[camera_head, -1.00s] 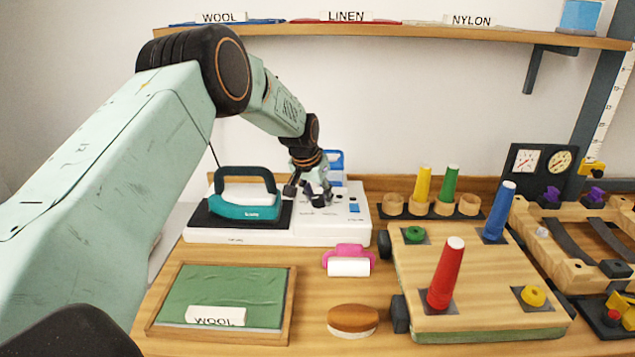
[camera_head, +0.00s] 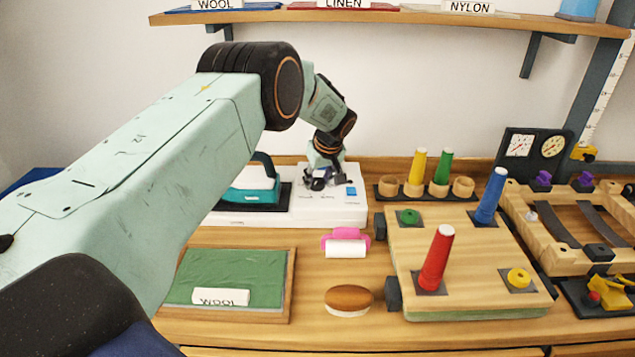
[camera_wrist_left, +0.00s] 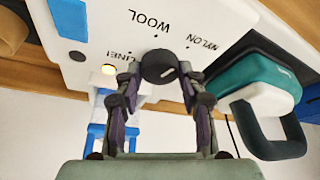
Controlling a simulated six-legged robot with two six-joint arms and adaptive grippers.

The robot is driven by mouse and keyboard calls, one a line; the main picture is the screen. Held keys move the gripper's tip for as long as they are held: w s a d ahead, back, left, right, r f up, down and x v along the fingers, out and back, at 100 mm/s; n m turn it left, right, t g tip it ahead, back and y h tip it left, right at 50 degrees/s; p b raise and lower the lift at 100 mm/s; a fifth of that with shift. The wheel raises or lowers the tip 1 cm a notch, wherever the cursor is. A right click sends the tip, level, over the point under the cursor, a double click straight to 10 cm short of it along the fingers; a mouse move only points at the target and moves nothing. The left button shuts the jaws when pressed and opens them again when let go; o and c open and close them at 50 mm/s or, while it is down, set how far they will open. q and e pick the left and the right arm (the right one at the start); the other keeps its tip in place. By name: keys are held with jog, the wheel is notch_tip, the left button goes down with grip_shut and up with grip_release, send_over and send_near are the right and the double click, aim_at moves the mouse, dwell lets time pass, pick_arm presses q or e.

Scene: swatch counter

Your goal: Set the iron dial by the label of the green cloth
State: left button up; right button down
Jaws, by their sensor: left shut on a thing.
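The green cloth (camera_head: 240,274) lies in a wooden frame at the front left, with a white label (camera_head: 221,297) reading WOOL on it. The iron's white base (camera_head: 345,208) stands behind it. The black dial (camera_wrist_left: 157,66) is on that base, with WOOL, LINEN and NYLON printed around it in the left wrist view. A small pale mark shows on the dial; which word it points at I cannot tell. My left gripper (camera_head: 322,180) is shut on the dial, its fingers (camera_wrist_left: 158,82) on either side. The teal iron (camera_head: 255,190) rests beside it, partly hidden by my arm. My right gripper is out of view.
A pink-and-white roller (camera_head: 346,246) and a bun-like brown-and-white thing (camera_head: 348,300) lie in front of the base. A wooden peg board (camera_head: 470,265) with coloured cones stands to the right. The shelf (camera_head: 400,17) above bears WOOL, LINEN and NYLON labels.

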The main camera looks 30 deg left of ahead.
pick_arm(q)
jog(key=n+b, duration=0.1)
jog(key=n+g+b, duration=0.1)
jog(key=shift+d+f+n+b, duration=0.1)
jog(key=shift+f+n+b, duration=0.2)
jog(key=shift+f, duration=0.05)
jog(key=shift+r+n+g+y+b, duration=0.15)
jog(key=shift+n+g+y+b, duration=0.25)
jog(key=shift+n+b, duration=0.85)
jog(key=o, duration=1.2)
jog(key=shift+w+r, duration=0.1)
jog(key=shift+r, duration=0.15)
jog(key=shift+d+r, duration=0.15)
jog(key=shift+r, duration=0.2)
jog(key=v, duration=1.1)
